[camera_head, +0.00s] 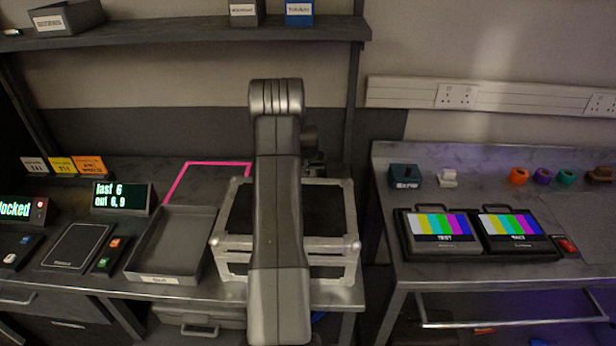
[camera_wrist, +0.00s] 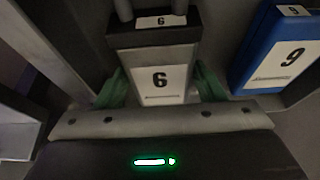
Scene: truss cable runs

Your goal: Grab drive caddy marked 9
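A blue drive caddy marked 9 (camera_wrist: 275,55) stands at the right of the wrist view, right of my gripper and apart from it. A dark grey caddy marked 6 (camera_wrist: 160,75) is straight ahead in the middle of that view. My gripper (camera_wrist: 162,90) has its green fingers on either side of the caddy marked 6. I cannot tell whether they press on it or only stand around it. In the head view my arm hides the gripper, and neither caddy can be made out there.
A metal-edged case (camera_head: 345,245) stands on the left bench behind my arm. A grey tray (camera_head: 172,245) is left of it. A display (camera_head: 122,197) reads "last 6, out 6, 9". The right bench holds two colour-bar screens (camera_head: 440,228). A shelf (camera_head: 190,38) runs above.

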